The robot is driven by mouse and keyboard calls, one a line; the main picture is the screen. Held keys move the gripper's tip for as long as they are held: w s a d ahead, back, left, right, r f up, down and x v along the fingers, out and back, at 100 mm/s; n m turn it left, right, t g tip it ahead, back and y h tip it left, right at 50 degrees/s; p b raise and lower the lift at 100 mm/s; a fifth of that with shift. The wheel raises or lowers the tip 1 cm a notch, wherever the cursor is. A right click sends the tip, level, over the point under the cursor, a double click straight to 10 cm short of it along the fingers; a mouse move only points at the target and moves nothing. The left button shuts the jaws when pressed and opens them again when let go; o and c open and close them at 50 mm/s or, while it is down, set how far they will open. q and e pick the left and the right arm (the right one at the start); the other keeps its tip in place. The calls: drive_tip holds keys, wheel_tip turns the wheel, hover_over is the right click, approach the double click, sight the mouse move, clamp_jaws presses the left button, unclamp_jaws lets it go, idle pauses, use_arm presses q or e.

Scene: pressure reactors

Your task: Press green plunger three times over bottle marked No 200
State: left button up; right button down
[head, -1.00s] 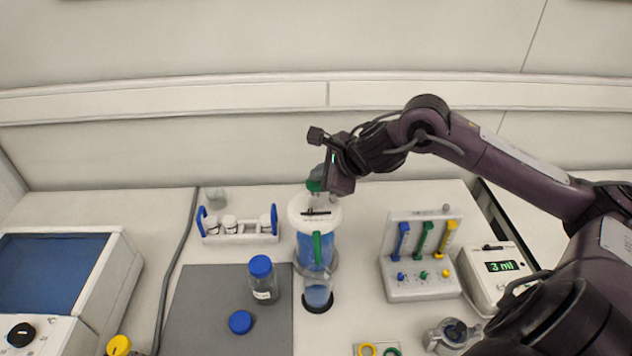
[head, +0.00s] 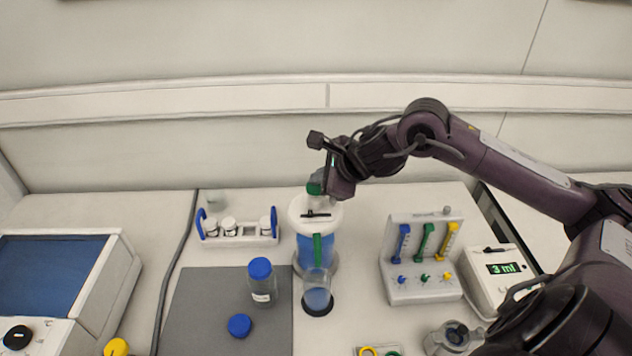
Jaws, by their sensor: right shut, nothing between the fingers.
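The dispenser (head: 310,248) is a clear cylinder of blue liquid with a white lid. Its green plunger (head: 315,188) shows at the top, partly hidden by my right gripper (head: 319,192). The right gripper is shut and empty, down at the plunger from above; it appears to touch it. A green spout (head: 317,248) hangs on the front of the dispenser. Below it a clear open bottle (head: 317,299) with blue liquid stands on a black round spot. I cannot read a No 200 mark on it. My left gripper is out of view.
A blue-capped bottle (head: 262,284) and a loose blue cap (head: 240,325) are on the grey mat (head: 200,310). A rack (head: 240,239) of small jars stands left. A panel (head: 424,287) with coloured sliders and a display reading 3 ml (head: 503,268) stand right.

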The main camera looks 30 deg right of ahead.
sight(319, 188)
drive_tip(key=shift+f+b, duration=0.4)
drive_tip(key=shift+f, duration=0.1)
drive_tip(key=shift+r, duration=0.1)
idle(0.3)
drive_tip(key=shift+r+p, duration=0.85)
drive_tip(key=shift+r, duration=0.2)
wheel_tip(319, 188, up, 6)
drive_tip(key=p, duration=0.4)
drive_tip(key=shift+p, duration=0.3)
idle(1.9)
